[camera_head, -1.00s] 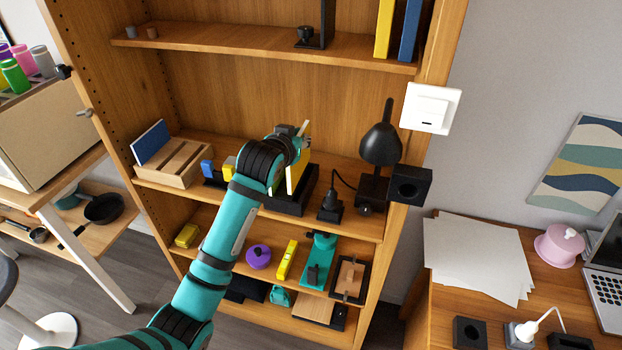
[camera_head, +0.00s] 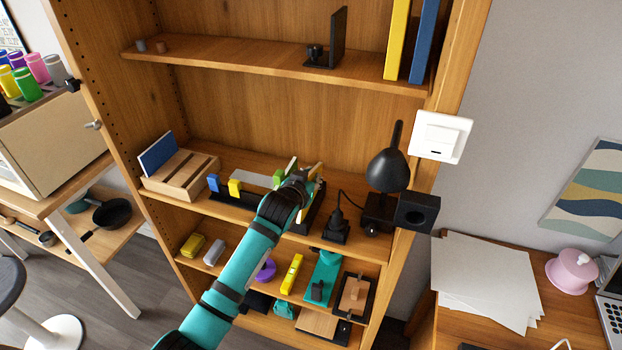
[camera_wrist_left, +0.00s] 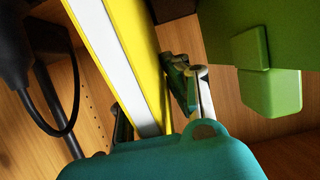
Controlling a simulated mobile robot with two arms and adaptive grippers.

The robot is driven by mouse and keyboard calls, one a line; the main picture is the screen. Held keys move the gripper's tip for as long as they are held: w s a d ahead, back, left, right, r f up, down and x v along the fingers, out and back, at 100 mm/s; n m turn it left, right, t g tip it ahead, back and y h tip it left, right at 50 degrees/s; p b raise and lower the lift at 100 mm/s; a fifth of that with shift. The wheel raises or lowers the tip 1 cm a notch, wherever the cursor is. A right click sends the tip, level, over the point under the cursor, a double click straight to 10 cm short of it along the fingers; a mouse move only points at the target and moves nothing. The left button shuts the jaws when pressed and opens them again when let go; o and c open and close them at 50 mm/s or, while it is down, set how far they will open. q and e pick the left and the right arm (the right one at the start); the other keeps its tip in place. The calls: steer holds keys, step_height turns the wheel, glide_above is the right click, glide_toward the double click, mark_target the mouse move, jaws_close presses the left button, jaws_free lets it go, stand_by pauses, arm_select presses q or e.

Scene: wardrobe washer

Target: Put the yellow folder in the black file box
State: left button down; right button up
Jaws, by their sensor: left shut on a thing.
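The yellow folder (camera_wrist_left: 150,50), with a white inner strip, is between the fingers of my left gripper (camera_wrist_left: 153,98) in the left wrist view. In the head view my left gripper (camera_head: 304,180) is at the middle shelf, shut on the folder, and only a little of the folder (camera_head: 303,213) shows below it. The black file box (camera_head: 313,218) is on that shelf, partly hidden behind my gripper and arm. The folder overlaps the box in the picture; I cannot tell whether it rests inside. My right gripper is not in view.
A black lamp (camera_head: 388,170) with a cord stands close right of the box. A wooden organizer (camera_head: 182,174) is on the left of the shelf. A green object (camera_wrist_left: 265,65) is close beside my gripper. Another yellow folder (camera_head: 397,40) stands on the upper shelf.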

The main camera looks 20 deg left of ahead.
arm_select(q)
steer(key=shift+s+f, duration=0.2)
steer(key=shift+f, duration=0.5)
steer(key=c, duration=1.6)
jaws_free()
steer(key=shift+a, duration=0.1)
steer(key=shift+o, duration=1)
steer(key=shift+r, duration=0.3)
steer(key=b+v, duration=0.2)
steer(key=v, duration=1)
steer(key=s+f+m+g, duration=0.1)
steer(key=s+f+g, duration=0.55)
steer(key=s, duration=0.85)
steer(key=s+f+m+g, duration=0.1)
steer(key=s+f+g, duration=0.3)
steer(key=s+f, duration=1.05)
steer(key=f, duration=0.9)
steer(key=s+f, duration=0.3)
steer(key=f, duration=0.9)
steer(key=s+a+f+g+b, duration=0.1)
steer(key=s+a+f+g, duration=0.1)
steer(key=s+f, duration=1.5)
steer(key=shift+a+f, duration=0.4)
steer(key=shift+a, duration=0.25)
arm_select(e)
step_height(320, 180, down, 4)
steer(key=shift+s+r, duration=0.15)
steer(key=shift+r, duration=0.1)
